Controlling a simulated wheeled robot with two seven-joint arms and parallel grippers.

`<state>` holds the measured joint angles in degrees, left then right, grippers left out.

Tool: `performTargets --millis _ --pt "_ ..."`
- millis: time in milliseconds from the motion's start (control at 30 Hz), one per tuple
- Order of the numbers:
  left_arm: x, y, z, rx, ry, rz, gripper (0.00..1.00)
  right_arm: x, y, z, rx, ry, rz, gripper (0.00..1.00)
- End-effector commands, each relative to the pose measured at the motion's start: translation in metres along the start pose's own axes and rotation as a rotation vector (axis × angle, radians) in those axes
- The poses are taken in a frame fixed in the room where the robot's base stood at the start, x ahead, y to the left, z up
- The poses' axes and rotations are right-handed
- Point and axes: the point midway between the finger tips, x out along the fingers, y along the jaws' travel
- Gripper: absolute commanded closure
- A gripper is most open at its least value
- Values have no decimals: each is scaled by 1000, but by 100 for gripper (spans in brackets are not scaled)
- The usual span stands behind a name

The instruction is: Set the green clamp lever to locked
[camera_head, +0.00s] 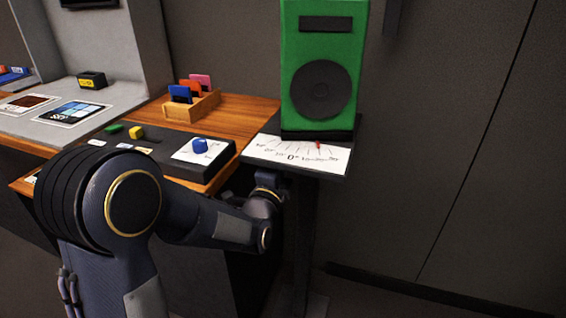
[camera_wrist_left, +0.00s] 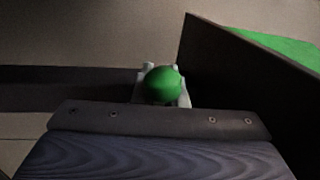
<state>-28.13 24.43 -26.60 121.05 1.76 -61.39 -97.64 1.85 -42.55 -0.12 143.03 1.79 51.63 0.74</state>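A round green knob (camera_wrist_left: 163,86), which looks like the end of the green clamp lever, shows in the left wrist view. My left gripper (camera_wrist_left: 162,98) is at the knob, with pale finger parts showing on both sides of it. Whether the fingers touch or grip it I cannot tell. In the head view my left arm reaches in from the left, and its hand is at the near left edge of the scale plate, largely hidden. The lever is not visible there. My right gripper is in neither view.
A tall green box (camera_head: 320,62) with a dark disc stands on the scale plate (camera_head: 290,153), which has a small red pointer (camera_head: 318,145). A wooden desk with a dark panel (camera_head: 222,165), blue ball (camera_head: 200,146) and card rack (camera_head: 197,106) is left. The wall right is clear.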

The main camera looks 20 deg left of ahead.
Motion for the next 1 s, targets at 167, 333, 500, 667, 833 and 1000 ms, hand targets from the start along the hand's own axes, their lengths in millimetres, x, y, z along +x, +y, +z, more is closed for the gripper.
performTargets --millis 167,333,500,667,833,1000 --pt "0 0 2 0 -5 -1 68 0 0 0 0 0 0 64" --pt "0 -1 1 -1 -3 -2 68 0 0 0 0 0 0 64" --pt "-7 -1 1 -2 -2 0 68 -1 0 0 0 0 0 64" --pt "-32 -1 1 -3 -2 -1 68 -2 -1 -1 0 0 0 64" --pt "-60 -1 1 -2 -3 -1 68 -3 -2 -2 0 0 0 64" --pt "-76 0 2 -2 -4 -1 68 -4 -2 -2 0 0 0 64"
